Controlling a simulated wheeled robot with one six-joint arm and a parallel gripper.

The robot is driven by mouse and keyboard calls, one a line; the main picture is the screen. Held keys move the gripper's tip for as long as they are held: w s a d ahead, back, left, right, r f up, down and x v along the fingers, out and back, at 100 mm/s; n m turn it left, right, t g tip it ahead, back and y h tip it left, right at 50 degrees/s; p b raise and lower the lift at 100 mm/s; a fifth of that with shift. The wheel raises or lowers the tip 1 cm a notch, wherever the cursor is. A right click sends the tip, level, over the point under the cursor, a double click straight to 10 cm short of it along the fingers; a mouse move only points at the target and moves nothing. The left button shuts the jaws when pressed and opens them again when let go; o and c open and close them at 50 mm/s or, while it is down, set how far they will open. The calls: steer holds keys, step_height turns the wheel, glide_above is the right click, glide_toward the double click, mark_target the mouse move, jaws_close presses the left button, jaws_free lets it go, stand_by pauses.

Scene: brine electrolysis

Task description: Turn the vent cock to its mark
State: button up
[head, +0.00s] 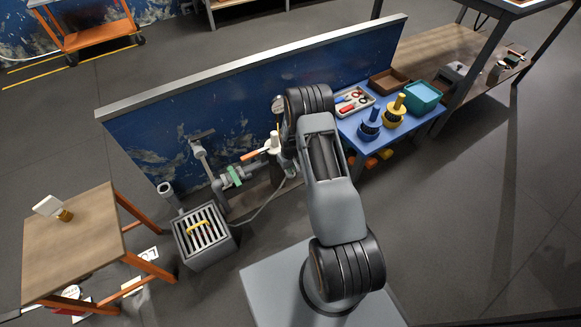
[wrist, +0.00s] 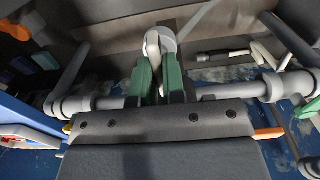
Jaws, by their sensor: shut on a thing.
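In the wrist view, my gripper (wrist: 159,72) has its two green fingers closed about a pale cream lever, which I take to be the vent cock (wrist: 153,44). Its rounded end shows between and just beyond the fingertips, against a round grey body (wrist: 167,40) on the grey pipe. I cannot make out the mark in either view.
A grey pipe (wrist: 104,103) runs across behind my fingers. In the head view, an orange lever (head: 251,155) and a green fitting (head: 234,176) sit left of my arm, before the blue wall (head: 165,135). A blue table (head: 350,124) with trays stands right; a grated box (head: 206,252) stands left.

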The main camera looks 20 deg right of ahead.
steer(key=shift+m, duration=0.3)
jaws_close()
steer(key=m, duration=0.3)
steer(key=shift+m, duration=0.4)
steer(key=m, duration=0.4)
steer(key=shift+m+b, duration=0.3)
steer(key=shift+b, duration=0.05)
steer(key=m, duration=0.4)
steer(key=shift+m, duration=2.4)
steer(key=o, duration=0.6)
jaws_free()
